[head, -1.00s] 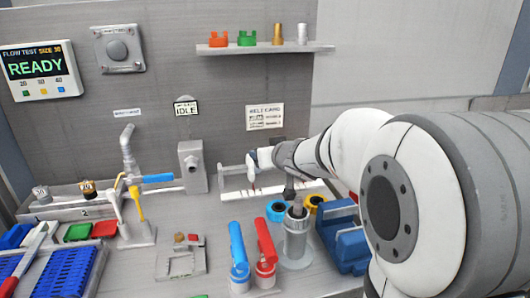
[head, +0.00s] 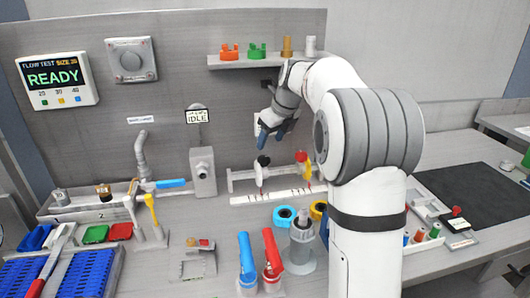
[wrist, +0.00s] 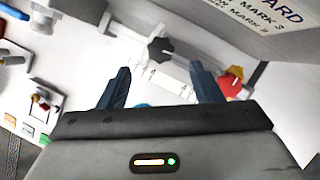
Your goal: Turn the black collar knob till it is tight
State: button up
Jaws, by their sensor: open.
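The black collar knob (head: 263,161) stands on the grey-white rail fixture (head: 240,179) at the back of the bench. In the wrist view the black knob (wrist: 160,50) is lobed and lies beyond the fingertips, roughly between them. My gripper (head: 272,138) has dark blue fingers and hangs just above the knob in the head view. In the wrist view my gripper (wrist: 160,70) is open, with nothing between its fingers. I see no contact with the knob. Whether the knob is tight cannot be seen.
A red knob (head: 301,157) stands on the same fixture, close to the right finger in the wrist view. A grey post (head: 203,170) stands to the left. Blue (head: 284,216) and yellow rings and a grey cylinder (head: 302,243) stand in front. A shelf (head: 262,61) hangs above.

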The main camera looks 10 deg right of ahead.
aim_at(264, 157)
jog(key=x, duration=0.7)
jog(key=shift+f, duration=0.25)
jog(key=c, duration=1)
jog(key=shift+r, duration=0.1)
